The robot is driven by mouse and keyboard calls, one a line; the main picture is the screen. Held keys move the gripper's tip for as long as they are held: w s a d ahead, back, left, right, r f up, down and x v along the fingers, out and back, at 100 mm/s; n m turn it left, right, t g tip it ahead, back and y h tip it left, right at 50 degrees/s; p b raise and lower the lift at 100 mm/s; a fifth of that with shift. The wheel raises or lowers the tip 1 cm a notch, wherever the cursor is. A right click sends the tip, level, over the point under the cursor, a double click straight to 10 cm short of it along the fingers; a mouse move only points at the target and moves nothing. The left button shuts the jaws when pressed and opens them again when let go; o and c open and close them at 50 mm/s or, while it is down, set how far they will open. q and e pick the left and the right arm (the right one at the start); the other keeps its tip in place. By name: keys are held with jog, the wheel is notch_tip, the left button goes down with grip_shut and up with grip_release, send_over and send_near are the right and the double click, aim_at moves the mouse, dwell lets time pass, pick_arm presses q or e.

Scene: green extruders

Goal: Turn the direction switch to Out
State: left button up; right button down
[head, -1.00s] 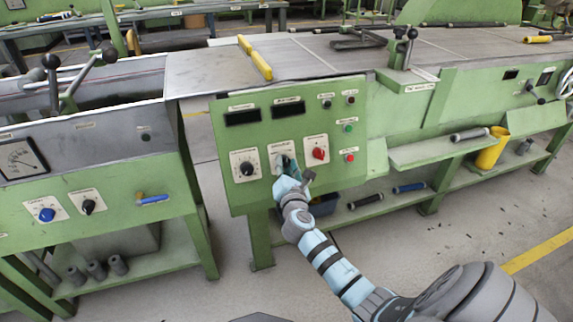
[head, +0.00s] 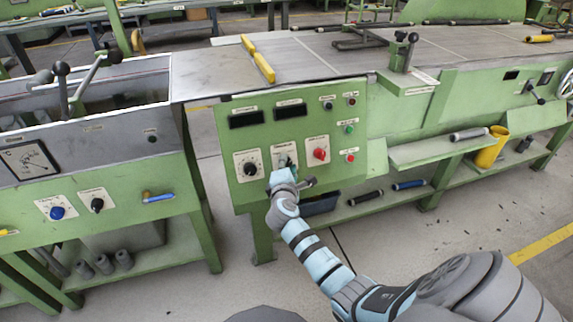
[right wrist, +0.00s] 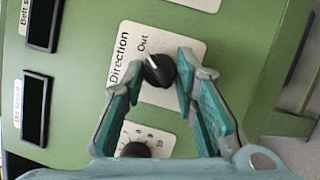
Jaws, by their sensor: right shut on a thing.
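The Direction switch (right wrist: 158,70) is a round black knob on a white plate on the green control panel (head: 235,190). In the right wrist view its white mark points up-left, toward the word Out. My right gripper (right wrist: 160,68) has its teal fingers on either side of the knob, shut on it. In the head view the right gripper (head: 285,170) covers most of the switch, and only the upper part of its plate (head: 284,147) shows clearly. My left gripper is not in view.
A black dial (head: 250,168) sits left of the switch and a red knob (head: 320,154) right of it. Two dark displays (head: 290,111) are above. A machine with a blue knob (head: 57,213) stands at left. Open floor lies in front.

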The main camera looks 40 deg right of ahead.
dwell(0.3)
jog(key=c, duration=1.3)
grip_release()
jog(key=v, duration=0.7)
jog(key=shift+s+a, duration=0.15)
jog(key=shift+a, duration=0.05)
